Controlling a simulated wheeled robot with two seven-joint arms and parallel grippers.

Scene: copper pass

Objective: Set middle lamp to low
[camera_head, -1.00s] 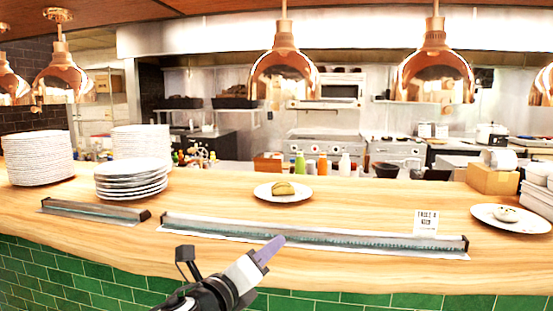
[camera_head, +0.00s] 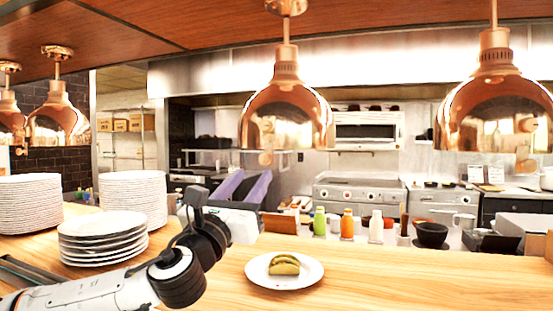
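Several copper dome lamps hang over the counter. The middle lamp (camera_head: 285,112) is at the centre of the head view, with a small round copper knob (camera_head: 265,158) below its rim. My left gripper (camera_head: 254,174) has two purple fingers, apart with a gap between them, and nothing between them. It is raised just left of and slightly below the middle lamp's rim. I cannot tell whether it touches the knob; it looks apart. My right gripper is out of view.
A right lamp (camera_head: 495,112) and a left lamp (camera_head: 58,122) hang at either side. Plate stacks (camera_head: 103,238) stand near my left arm. A plate with a taco (camera_head: 284,285) sits on the wooden counter (camera_head: 400,285). Bottles (camera_head: 347,224) stand behind it.

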